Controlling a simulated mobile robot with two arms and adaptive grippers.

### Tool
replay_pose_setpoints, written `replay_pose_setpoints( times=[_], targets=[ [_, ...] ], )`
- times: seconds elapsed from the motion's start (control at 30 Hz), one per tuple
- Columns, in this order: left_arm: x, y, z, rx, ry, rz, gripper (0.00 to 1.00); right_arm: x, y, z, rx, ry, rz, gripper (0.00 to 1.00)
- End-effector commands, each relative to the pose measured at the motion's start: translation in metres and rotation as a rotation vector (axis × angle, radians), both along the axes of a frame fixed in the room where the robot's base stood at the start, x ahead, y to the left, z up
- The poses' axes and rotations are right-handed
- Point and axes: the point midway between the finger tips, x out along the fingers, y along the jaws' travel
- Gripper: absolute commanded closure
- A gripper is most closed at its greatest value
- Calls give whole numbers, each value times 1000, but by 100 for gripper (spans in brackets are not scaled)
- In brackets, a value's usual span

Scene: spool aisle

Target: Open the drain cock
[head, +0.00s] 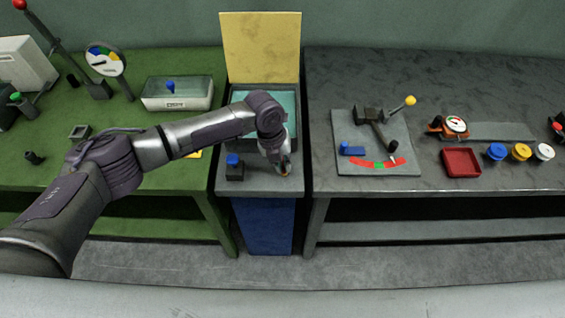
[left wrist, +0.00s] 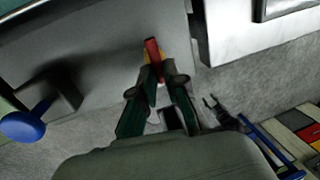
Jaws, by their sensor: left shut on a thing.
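My left gripper (head: 284,170) reaches down over the front of the narrow stand between the two benches. In the left wrist view its fingers (left wrist: 157,82) are shut on a small red lever (left wrist: 151,50) with a yellowish part at the fingers. This looks like the handle of the drain cock; its body is mostly hidden by the fingers. In the head view the gripper hides most of it. My right gripper is not in view.
A blue knob on a dark block (head: 235,165) stands just left of the gripper; it also shows in the left wrist view (left wrist: 22,127). A teal-topped tank (head: 250,97) and a yellow board (head: 260,45) are behind. A lever plate (head: 345,125) lies on the right bench.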

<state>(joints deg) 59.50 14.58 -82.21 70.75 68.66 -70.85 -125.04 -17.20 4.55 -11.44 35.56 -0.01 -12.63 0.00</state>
Motion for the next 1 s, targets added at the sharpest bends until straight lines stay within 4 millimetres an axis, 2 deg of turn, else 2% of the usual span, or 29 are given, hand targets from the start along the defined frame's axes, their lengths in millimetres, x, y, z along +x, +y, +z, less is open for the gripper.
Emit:
replay_pose_setpoints(
  times=[0.27,0.47,1.0],
  targets=[
    [0,0,1,-1,2,36,100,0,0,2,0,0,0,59],
    [-1,-2,2,-1,1,138,100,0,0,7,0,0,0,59],
    [-1,-9,3,-1,1,631,100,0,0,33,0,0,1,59]
  ],
)
